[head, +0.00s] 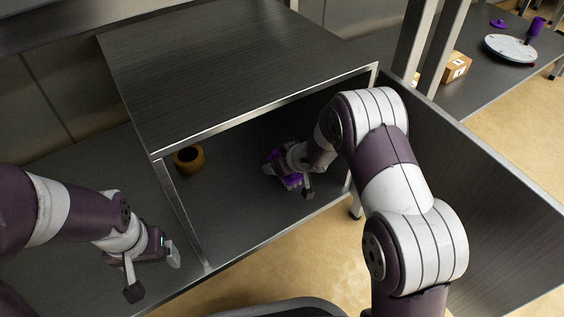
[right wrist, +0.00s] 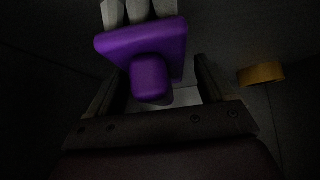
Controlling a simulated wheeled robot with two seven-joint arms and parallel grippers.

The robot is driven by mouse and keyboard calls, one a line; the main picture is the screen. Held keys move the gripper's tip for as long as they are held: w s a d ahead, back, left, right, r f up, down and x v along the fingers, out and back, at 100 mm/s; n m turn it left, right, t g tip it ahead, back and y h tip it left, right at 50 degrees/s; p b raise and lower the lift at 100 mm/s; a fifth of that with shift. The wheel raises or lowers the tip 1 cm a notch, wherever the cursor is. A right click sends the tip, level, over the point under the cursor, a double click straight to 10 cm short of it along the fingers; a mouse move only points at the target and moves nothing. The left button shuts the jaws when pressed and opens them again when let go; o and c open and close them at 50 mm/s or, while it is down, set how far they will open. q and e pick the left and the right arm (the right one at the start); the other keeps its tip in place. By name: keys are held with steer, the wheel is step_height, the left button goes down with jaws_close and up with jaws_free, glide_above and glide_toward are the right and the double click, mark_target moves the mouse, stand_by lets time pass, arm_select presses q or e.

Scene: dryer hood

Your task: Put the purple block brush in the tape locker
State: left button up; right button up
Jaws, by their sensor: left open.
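The tape locker (head: 170,150) is an open-fronted dark box with a bright metal rim. The purple block brush (head: 291,181) is inside it, low and toward its right side. The right wrist view shows the brush's purple block and knob (right wrist: 151,78) with pale bristles at the top. My right gripper (head: 290,165) reaches into the locker at the brush. Its fingers (right wrist: 160,85) stand apart on either side of the knob, with gaps showing. My left gripper (head: 155,275) is open and empty, outside the locker at lower left.
A tan tape roll (head: 188,159) lies in the locker's left part and also shows in the right wrist view (right wrist: 261,74). The locker's door (head: 480,185) stands open at right. A far bench holds a white disc (head: 510,48) and a cardboard box (head: 456,67).

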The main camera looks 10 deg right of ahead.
steer(key=shift+r, duration=0.1)
steer(key=p+v, duration=0.1)
steer(key=v, duration=0.1)
steer(key=p+v, duration=0.2)
steer(key=v, duration=0.1)
steer(key=p+v, duration=0.2)
steer(key=shift+w+r, duration=0.15)
steer(key=shift+r, duration=0.3)
steer(key=s+d+r+m+g+h+p, duration=0.1)
steer(key=s+r, duration=0.4)
steer(key=s, duration=0.7)
steer(key=s+d+r+m+g+h+p, duration=0.1)
steer(key=s+r+g, duration=0.4)
steer(key=s, duration=0.6)
steer(key=shift+s+d+r+m+h, duration=0.2)
steer(key=shift+s+d+m+h, duration=0.25)
steer(key=shift+d+m, duration=0.6)
